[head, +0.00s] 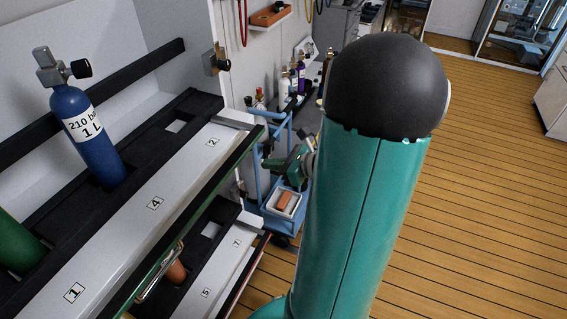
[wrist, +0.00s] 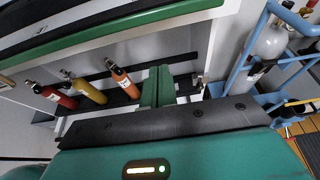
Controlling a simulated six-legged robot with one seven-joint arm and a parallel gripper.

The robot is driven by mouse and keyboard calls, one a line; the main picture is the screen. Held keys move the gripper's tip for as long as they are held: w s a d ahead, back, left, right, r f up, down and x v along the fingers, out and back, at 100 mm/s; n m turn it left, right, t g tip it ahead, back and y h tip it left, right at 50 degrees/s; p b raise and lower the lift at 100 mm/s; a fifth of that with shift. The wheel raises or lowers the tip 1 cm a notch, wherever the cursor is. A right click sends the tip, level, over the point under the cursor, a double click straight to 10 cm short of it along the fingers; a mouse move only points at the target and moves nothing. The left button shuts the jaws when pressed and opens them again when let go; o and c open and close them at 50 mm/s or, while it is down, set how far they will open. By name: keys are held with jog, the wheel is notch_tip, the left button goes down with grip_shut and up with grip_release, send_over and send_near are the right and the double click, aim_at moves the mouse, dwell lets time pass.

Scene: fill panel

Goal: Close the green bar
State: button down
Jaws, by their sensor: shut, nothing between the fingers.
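My gripper (head: 271,163) is just right of the bar's far end in the head view, partly hidden by my arm. In the wrist view its two green fingers (wrist: 157,85) are together and empty, below the bar in the picture and apart from it.
A blue cylinder (head: 85,130) and a green cylinder (head: 17,245) stand in the upper rack. Several small cylinders, one orange (wrist: 124,82), stand on the lower shelf. A blue trolley (head: 262,212) stands close behind my gripper. Wooden floor (head: 490,190) is open at right.

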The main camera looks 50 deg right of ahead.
jog(key=w+r, duration=0.1)
jog(key=w+a+r, duration=0.1)
jog(key=w, duration=0.1)
jog(key=shift+w+r, duration=0.1)
jog(key=shift+r, duration=0.25)
jog(key=shift+r, duration=0.1)
dwell(0.3)
jog(key=shift+a+r+g, duration=0.1)
jog(key=shift+r+g, duration=0.2)
jog(key=shift+r, duration=0.1)
